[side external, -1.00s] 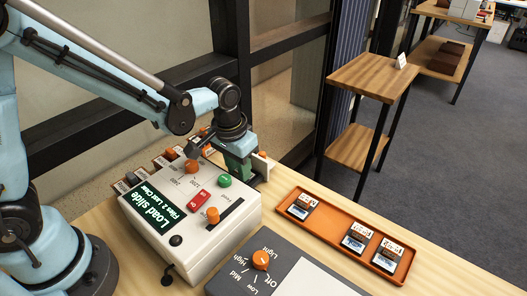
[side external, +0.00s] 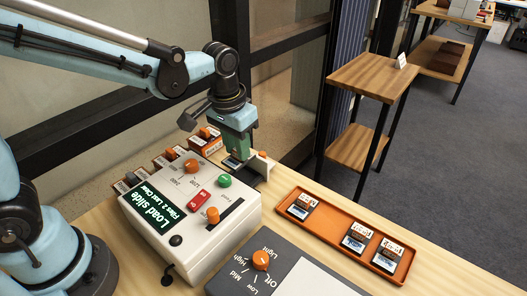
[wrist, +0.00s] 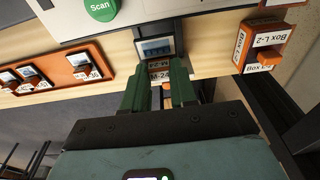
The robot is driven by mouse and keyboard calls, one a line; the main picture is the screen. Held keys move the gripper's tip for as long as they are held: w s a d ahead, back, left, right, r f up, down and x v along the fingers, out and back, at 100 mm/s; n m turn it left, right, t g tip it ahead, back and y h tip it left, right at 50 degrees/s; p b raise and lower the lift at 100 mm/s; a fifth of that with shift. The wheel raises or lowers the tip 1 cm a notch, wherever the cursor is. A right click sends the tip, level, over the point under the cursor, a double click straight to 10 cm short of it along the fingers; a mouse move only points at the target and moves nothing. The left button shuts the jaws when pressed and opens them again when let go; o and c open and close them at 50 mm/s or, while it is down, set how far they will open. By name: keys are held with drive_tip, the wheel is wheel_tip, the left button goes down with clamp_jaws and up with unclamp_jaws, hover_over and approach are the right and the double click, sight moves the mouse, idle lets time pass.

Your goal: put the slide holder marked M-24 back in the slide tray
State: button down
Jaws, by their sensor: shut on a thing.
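My gripper (side external: 238,150) is above the far edge of the scanner, pointing down. In the wrist view its green fingers (wrist: 160,88) are shut on the slide holder marked M-24 (wrist: 156,47), a dark frame with a bluish picture and a white label. The holder (side external: 232,163) is partly hidden by the fingers in the side view; I cannot tell whether it still touches the scanner. The orange slide tray (side external: 335,232) lies on the table to the right with three holders, and a wide bare stretch between the left one and the other two. The tray (wrist: 103,57) is at left in the wrist view.
A grey light panel (side external: 245,280) is in front of the tray.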

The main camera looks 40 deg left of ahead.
wheel_tip(320, 180, up, 3)
drive_tip(key=shift+d+r, duration=0.1)
drive_tip(key=shift+r, duration=0.1)
drive_tip(key=shift+w+d+f, duration=0.55)
drive_tip(key=shift+d+f, duration=0.5)
drive_tip(key=shift+d, duration=2.6)
drive_tip(key=shift+w+d+f, duration=0.5)
drive_tip(key=shift+d+f, duration=0.6)
drive_tip(key=shift+d, duration=2.5)
drive_tip(key=shift+w+d+f, duration=0.55)
drive_tip(key=shift+d+f, duration=0.5)
drive_tip(key=shift+d, duration=2.6)
drive_tip(key=shift+f, duration=0.9)
drive_tip(key=shift+f, duration=0.75)
drive_tip(key=shift+f, duration=0.1)
